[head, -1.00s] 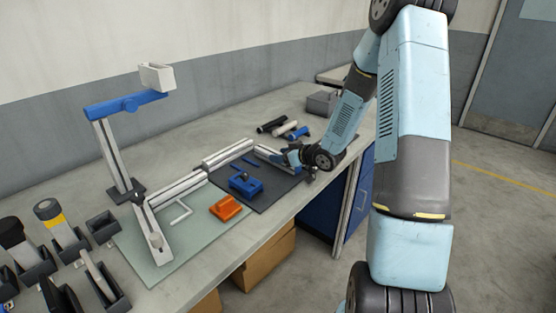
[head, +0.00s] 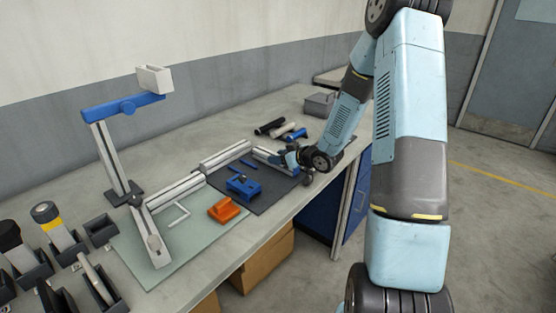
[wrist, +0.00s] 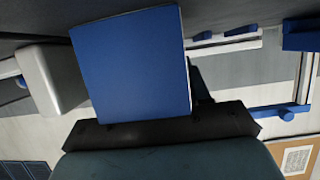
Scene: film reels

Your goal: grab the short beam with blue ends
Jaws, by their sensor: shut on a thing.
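The short beam with blue ends (head: 267,155) is a grey bar at the far right end of the dark mat. One end of it is at my gripper (head: 291,158). In the wrist view, a large flat blue face (wrist: 130,65), which looks like a blue end of the beam, fills the upper middle, close to the camera. My gripper is shut on the beam, low over the mat. The fingertips are mostly hidden in both views, so I cannot tell whether the beam touches the mat.
A blue clamp-like block (head: 243,187) lies on the dark mat (head: 272,192). An orange block (head: 223,210) lies on the pale green mat (head: 190,240). Long grey beams stand behind, with a tall post and blue arm (head: 122,106) at left. Dark, white and blue cylinders (head: 282,131) lie beyond the beam.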

